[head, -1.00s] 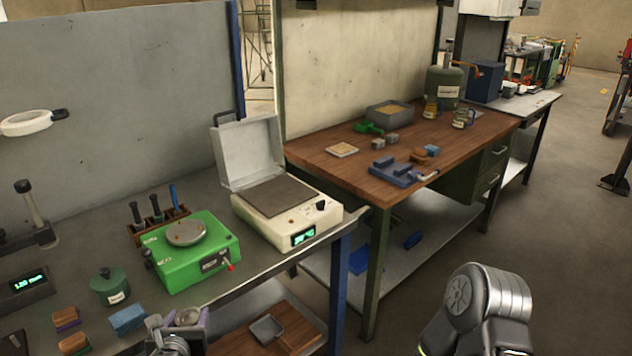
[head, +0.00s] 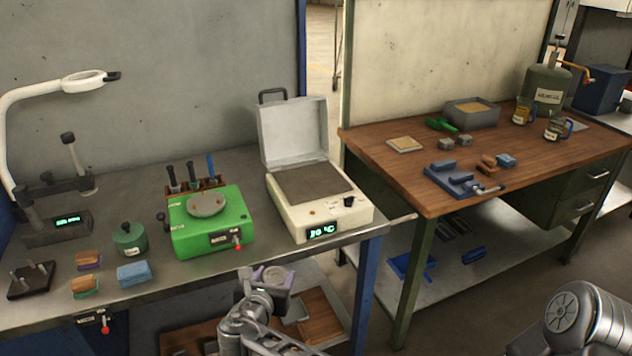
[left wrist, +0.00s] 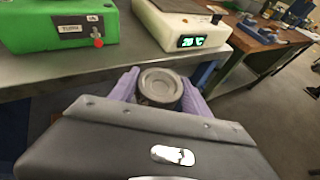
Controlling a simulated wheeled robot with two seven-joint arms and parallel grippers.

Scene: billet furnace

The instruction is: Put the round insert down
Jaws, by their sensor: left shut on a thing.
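The round insert (left wrist: 160,86) is a grey metal disc-shaped piece with a raised rim. In the left wrist view it sits between the two purple-padded fingers of my left gripper (left wrist: 158,88), which is shut on it. In the head view my left gripper (head: 268,281) holds it out in front of the metal bench's front edge, below the green machine (head: 212,235). Its lower part is hidden by the gripper body. My right arm shows at the lower right of the head view, but its gripper is out of view.
The metal bench (head: 160,280) holds a hot plate with raised lid (head: 318,203), a green pot (head: 130,239), brushes and a blue block (head: 134,273). Bare bench lies in front of the green machine. A wooden table (head: 400,182) with tools stands at the right.

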